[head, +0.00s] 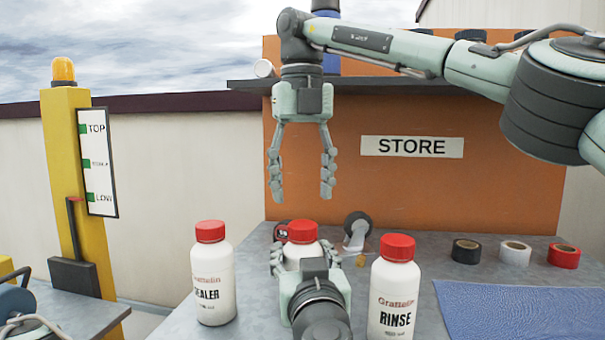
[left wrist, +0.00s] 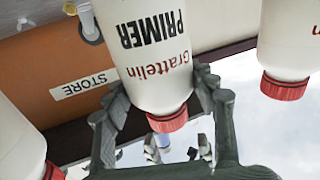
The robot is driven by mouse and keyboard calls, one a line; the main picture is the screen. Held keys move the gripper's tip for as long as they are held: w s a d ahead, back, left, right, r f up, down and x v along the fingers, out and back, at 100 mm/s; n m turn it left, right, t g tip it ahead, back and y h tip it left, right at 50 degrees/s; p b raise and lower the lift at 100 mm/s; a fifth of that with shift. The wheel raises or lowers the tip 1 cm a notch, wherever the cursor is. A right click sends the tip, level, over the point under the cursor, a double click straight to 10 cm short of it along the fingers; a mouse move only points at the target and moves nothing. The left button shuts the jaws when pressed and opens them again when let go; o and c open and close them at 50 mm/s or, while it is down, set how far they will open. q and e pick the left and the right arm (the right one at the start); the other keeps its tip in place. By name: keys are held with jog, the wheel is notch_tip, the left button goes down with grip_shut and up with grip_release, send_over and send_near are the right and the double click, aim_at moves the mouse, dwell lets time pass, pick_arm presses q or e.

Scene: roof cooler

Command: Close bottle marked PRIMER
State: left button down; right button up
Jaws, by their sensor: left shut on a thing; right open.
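The white PRIMER bottle (left wrist: 155,60) stands between the SEALER and RINSE bottles, its label readable in the left wrist view. Its red cap sits on top, in the head view (head: 302,231) and in the left wrist view (left wrist: 168,120); I cannot tell whether it is tight. My left gripper (head: 304,256) is shut on the bottle, one finger on each side of its upper body, and hides much of it in the head view. My right gripper (head: 301,192) is open and empty, pointing down above the cap with a clear gap.
The SEALER bottle (head: 213,275) stands left and the RINSE bottle (head: 394,290) close on the right, both red-capped. A tape dispenser (head: 356,232) stands behind. Black (head: 465,251), white (head: 515,253) and red (head: 564,256) tape rolls and a blue mat (head: 520,310) lie right.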

aim_at(303, 224)
jog(key=n, duration=0.2)
jog(key=r+n, duration=0.1)
jog(key=n, duration=0.1)
jog(key=shift+r, duration=0.1)
jog(key=n, duration=0.2)
jog(key=r+n, duration=0.1)
jog(key=shift+n, duration=0.4)
jog(key=shift+f, duration=4)
